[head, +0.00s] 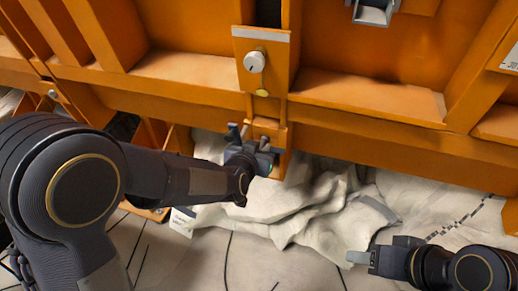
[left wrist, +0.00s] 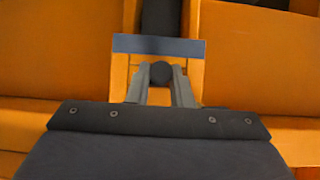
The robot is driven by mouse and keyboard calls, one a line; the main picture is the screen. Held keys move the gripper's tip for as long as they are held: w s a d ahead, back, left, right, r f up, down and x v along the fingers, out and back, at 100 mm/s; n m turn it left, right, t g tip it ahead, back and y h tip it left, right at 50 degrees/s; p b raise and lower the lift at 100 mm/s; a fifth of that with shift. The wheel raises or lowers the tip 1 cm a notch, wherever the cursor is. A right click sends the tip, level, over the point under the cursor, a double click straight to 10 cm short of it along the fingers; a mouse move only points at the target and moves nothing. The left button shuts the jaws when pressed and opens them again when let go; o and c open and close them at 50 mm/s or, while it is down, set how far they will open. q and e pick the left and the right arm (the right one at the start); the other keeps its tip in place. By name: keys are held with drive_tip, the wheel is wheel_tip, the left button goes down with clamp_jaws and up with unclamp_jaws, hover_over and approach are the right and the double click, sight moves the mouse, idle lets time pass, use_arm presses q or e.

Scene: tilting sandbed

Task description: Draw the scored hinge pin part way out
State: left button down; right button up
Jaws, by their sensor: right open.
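A pale round pin head (head: 254,61) stands out from an orange hinge plate (head: 281,70) with a grey stripe along its top. I cannot make out a score mark on it. My left gripper (head: 248,137) is in front of the orange wall, below the pin head and apart from it in the head view. In the left wrist view, the pin head (left wrist: 161,73) looks dark and lines up between the two separated fingers (left wrist: 160,90); I see no grip on it. My right gripper (head: 358,257) is open and empty at the lower right, over the pale cloth.
A yellow disc (head: 262,93) and an orange bracket (head: 267,130) sit below the plate, close to my left gripper. Orange ribs (head: 100,35) and ledges (head: 370,97) flank the plate. Crumpled pale cloth (head: 300,205) lies beneath. A metal fitting (head: 372,14) is at the top right.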

use_arm(q)
drive_tip(key=shift+s, duration=0.25)
drive_tip(key=shift+s+a+f, duration=0.1)
drive_tip(key=shift+s+a, duration=0.1)
drive_tip(key=shift+s, duration=0.35)
drive_tip(key=shift+s+a+f, duration=0.1)
drive_tip(key=shift+s+a, duration=0.1)
drive_tip(key=shift+s, duration=0.3)
